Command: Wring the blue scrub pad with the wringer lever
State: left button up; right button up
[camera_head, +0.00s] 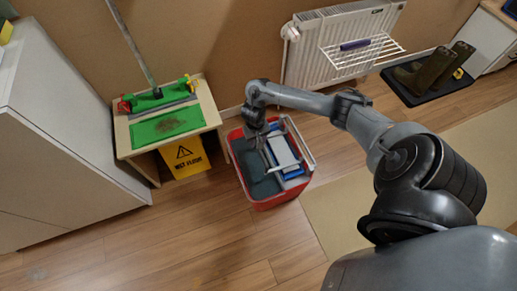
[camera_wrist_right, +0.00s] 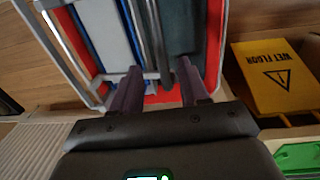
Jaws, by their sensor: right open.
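A red bucket (camera_head: 262,203) stands on the wood floor with dark grey-green water (camera_head: 262,184) in its left part. A wringer with a pale press plate (camera_head: 283,151) sits on its right side. Blue (camera_head: 296,174) shows around the plate, also in the right wrist view (camera_wrist_right: 88,45); I cannot tell how much of it is the scrub pad. My right gripper (camera_wrist_right: 160,88) is open over the bucket. A grey metal bar (camera_wrist_right: 161,45), possibly the wringer lever, runs between its fingertips; contact is unclear. My left gripper is not in view.
A yellow wet-floor sign (camera_head: 186,159) leans at a low wooden table (camera_head: 144,141) with a green mat (camera_head: 167,124), left of the bucket. A white radiator (camera_head: 325,48) with a rack is behind. Boots (camera_head: 432,70) stand on a black tray at right. Floor in front is clear.

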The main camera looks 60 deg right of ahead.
notch_tip(320, 180, down, 5)
jog(key=b, duration=0.2)
jog(key=shift+s+d+f+b, duration=0.1)
jog(key=shift+f+b, duration=0.05)
jog(key=shift+b, duration=0.25)
grip_shut()
